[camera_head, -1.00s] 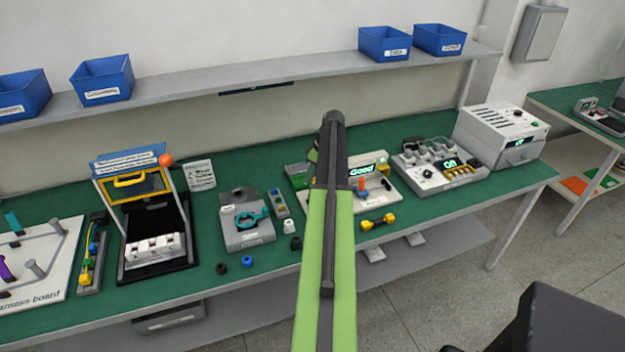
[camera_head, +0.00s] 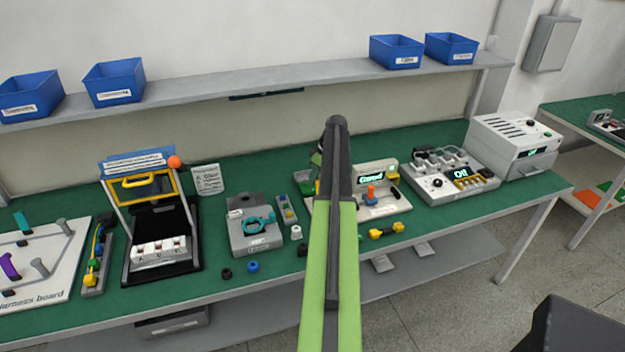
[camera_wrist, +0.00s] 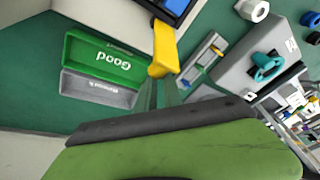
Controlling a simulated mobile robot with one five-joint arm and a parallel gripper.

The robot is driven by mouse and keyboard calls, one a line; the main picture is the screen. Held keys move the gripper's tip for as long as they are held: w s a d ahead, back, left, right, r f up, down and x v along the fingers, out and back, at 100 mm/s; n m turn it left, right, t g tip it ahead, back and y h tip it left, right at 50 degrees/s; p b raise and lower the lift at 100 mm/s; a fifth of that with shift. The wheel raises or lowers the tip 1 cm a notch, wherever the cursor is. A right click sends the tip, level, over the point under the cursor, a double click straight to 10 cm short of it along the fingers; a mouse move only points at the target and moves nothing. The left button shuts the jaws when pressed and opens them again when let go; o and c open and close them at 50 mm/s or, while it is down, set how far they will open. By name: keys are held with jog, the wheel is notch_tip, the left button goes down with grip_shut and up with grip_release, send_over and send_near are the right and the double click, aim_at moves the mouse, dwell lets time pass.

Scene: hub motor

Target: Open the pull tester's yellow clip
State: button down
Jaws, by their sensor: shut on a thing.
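In the wrist view a yellow clip piece (camera_wrist: 164,50) stands out below a dark, blue-edged part at the top. My gripper (camera_wrist: 160,82) is shut on its lower end; the fingers are thin and see-through there. In the head view the pull tester seems to be the cream unit (camera_head: 405,207) with a lit display, just right of my arm. My green and black arm hides its left part, the clip and my gripper in that view. I cannot tell how far the clip is open.
A green tray marked Good (camera_wrist: 105,58) and a grey tray (camera_wrist: 98,89) lie left of the clip. A grey fixture with a teal clamp (camera_head: 256,225) stands left of my arm. Blue bins (camera_head: 397,52) sit above.

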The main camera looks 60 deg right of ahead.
jog(key=shift+s+d+f, duration=0.2)
jog(key=shift+s+d, duration=0.45)
jog(key=shift+d, duration=0.05)
jog(key=c, duration=1.8)
grip_release()
jog(key=shift+c, duration=0.2)
jog(key=o, duration=0.4)
jog(key=shift+d+f, duration=0.15)
jog(key=shift+f, duration=0.05)
jog(key=shift+o, duration=0.8)
jog(key=shift+r, duration=0.15)
jog(key=p+v, duration=1.6)
jog(key=v, duration=0.1)
jog(key=shift+w+a+r+p, duration=0.15)
jog(key=shift+w+a+p, duration=0.15)
jog(key=shift+a+p, duration=0.05)
